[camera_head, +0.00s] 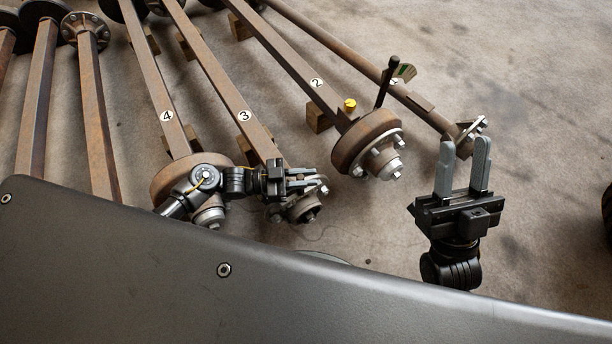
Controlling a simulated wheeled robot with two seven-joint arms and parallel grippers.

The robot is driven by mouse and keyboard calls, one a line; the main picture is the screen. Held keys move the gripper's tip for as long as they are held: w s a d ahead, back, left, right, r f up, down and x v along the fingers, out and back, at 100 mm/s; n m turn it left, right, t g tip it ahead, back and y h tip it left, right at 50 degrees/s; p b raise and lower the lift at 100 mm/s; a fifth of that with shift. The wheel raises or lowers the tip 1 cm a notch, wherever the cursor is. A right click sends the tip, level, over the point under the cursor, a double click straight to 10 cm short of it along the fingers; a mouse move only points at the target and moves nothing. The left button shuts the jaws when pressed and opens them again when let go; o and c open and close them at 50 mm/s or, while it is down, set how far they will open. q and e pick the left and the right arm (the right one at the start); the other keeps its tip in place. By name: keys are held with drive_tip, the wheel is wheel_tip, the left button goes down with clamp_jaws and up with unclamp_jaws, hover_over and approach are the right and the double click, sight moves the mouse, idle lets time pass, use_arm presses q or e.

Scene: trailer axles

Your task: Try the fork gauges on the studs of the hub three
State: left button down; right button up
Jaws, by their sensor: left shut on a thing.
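Hub three (302,210) is at the near end of the axle tagged 3 (225,85), with metal studs on its face. My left gripper (310,181) is over the hub's upper edge, its fingers pointing right. It is shut on a small grey metal piece, probably a fork gauge, mostly hidden by the fingers. I cannot tell whether this piece touches a stud. My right gripper (466,165) is open and empty, fingers pointing up the picture, to the right of the hub of axle 2 and clear of hub three.
The drum hub of axle 2 (365,140) has a yellow piece (350,104) beside it. A black upright handle (387,82) stands behind it. The hub of axle 4 (168,180) is close left, partly behind my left arm. Axle 1's flange (467,138) is behind my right gripper.

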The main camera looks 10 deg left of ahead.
use_arm(q)
drive_tip(key=shift+r, duration=0.15)
wheel_tip(320, 180, up, 10)
drive_tip(key=p, duration=0.9)
drive_tip(key=shift+p, duration=0.4)
